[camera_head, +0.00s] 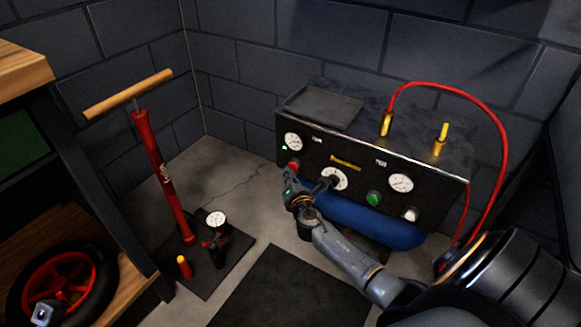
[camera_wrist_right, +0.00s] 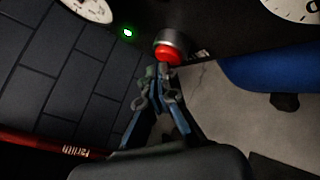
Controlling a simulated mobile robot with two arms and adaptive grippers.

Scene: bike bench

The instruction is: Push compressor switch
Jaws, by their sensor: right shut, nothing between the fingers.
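The compressor (camera_head: 335,150) is a black box with a blue tank (camera_head: 365,222) under its front panel. Its red switch (camera_head: 293,163) is a round button at the left end of the panel, below a gauge. In the right wrist view the red switch (camera_wrist_right: 168,53) sits in a grey collar, just beyond my fingertips. My right gripper (camera_head: 290,181) is shut and empty, its tips at the switch's lower edge. In the wrist view the closed fingers (camera_wrist_right: 161,72) overlap the switch's lower edge; I cannot tell whether they touch it.
A small green light (camera_head: 284,148) glows beside the switch. A red hose (camera_head: 455,92) arches over the compressor's right side. A red floor pump (camera_head: 163,175) stands on a dark mat at left, near a wooden shelf holding a wheel (camera_head: 30,272). Brick walls stand close behind.

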